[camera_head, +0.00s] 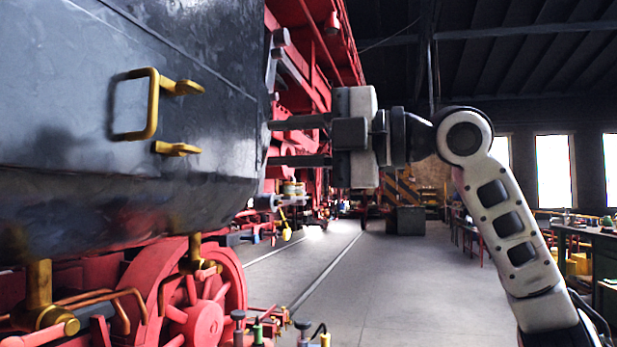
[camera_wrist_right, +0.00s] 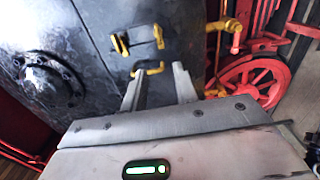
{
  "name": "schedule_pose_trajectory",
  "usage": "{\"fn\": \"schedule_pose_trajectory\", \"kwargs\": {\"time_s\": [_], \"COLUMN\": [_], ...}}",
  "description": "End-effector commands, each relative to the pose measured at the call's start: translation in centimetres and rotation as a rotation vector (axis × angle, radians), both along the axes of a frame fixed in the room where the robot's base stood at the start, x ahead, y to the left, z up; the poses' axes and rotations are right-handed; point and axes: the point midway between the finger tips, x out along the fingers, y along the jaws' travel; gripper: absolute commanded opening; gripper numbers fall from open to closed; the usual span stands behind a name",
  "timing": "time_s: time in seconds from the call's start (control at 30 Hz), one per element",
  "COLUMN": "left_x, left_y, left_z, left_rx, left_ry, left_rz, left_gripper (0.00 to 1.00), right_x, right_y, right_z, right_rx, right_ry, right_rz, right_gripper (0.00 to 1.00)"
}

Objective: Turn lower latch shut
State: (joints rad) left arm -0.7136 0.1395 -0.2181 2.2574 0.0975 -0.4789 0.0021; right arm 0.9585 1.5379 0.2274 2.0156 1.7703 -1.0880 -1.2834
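On the dark door of the boiler (camera_head: 60,120) is a short yellow lower latch (camera_head: 177,149), lying about level. Above it is a yellow upper latch (camera_head: 185,87) beside a yellow loop handle (camera_head: 152,105). The right wrist view also shows the lower yellow piece (camera_wrist_right: 152,68), just beyond the fingertips. My right gripper (camera_head: 272,142) comes in from the right with two parallel fingers apart and nothing between them. In the right wrist view it (camera_wrist_right: 160,82) points at the door, apart from the latch. My left gripper is not in view.
A red wheel (camera_head: 200,318) and yellow pipes (camera_head: 40,295) sit below the boiler. The red frame (camera_head: 300,60) stands behind the gripper. The floor (camera_head: 400,270) to the right is clear up to workbenches (camera_head: 585,240) at the far right.

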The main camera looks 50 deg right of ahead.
Motion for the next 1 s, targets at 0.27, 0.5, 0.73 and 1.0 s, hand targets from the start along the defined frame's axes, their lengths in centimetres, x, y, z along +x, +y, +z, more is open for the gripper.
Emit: {"fn": "schedule_pose_trajectory", "kwargs": {"time_s": [0.27, 0.5, 0.73, 1.0], "left_x": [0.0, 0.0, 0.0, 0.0], "left_y": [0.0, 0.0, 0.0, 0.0], "left_z": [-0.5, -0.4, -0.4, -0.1], "left_rx": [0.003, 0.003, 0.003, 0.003], "left_ry": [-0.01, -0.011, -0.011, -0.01], "left_rz": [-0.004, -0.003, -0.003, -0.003], "left_gripper": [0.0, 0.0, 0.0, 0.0], "right_x": [-2.2, -2.2, -2.2, 0.4], "right_y": [-0.9, -0.9, -0.9, -1.0], "right_z": [0.0, 0.1, 0.1, -1.3], "right_rx": [0.0, 0.0, 0.0, 0.046], "right_ry": [0.0, 0.001, 0.001, 0.048], "right_rz": [0.001, 0.0, 0.0, 0.001], "right_gripper": [0.29, 0.29, 0.29, 0.29]}}
